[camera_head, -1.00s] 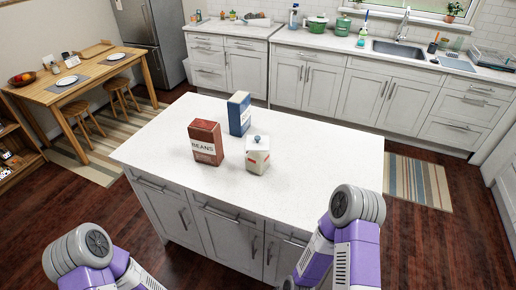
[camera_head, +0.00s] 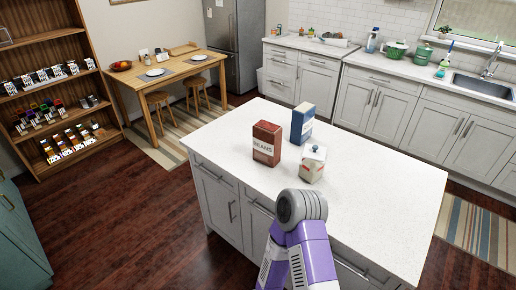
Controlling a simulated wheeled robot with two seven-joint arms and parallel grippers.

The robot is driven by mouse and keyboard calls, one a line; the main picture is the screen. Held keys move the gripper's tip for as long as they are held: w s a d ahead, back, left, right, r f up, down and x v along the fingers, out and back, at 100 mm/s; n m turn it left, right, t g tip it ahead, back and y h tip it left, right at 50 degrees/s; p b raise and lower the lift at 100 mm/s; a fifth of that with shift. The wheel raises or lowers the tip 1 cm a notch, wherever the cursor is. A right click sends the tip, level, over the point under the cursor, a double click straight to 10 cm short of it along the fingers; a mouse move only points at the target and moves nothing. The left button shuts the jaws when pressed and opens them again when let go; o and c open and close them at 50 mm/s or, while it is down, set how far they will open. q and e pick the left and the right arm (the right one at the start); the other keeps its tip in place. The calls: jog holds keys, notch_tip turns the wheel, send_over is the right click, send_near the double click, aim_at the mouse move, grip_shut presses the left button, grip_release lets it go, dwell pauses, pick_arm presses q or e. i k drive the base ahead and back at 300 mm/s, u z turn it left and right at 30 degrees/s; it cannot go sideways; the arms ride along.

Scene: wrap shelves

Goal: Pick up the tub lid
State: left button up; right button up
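A small white tub (camera_head: 309,172) with a reddish label stands on the white island counter, beside two boxes. Its pale lid (camera_head: 314,153) sits on top, with a dark bluish knob in the middle. One of my purple and grey arms shows at the bottom centre, in front of the tub from this viewpoint, with its grey joint just below the tub in the picture. Neither of my grippers shows in the head view.
A red-brown beans box (camera_head: 266,143) stands left of the tub, and a blue box (camera_head: 302,124) behind it. The island counter (camera_head: 385,195) is clear on the right. A wooden shelf (camera_head: 55,100) and a dining table (camera_head: 180,75) stand at the left.

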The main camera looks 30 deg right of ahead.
aim_at(313, 153)
jog(key=u, duration=0.4)
jog(key=i, duration=1.15)
jog(key=z, duration=2.65)
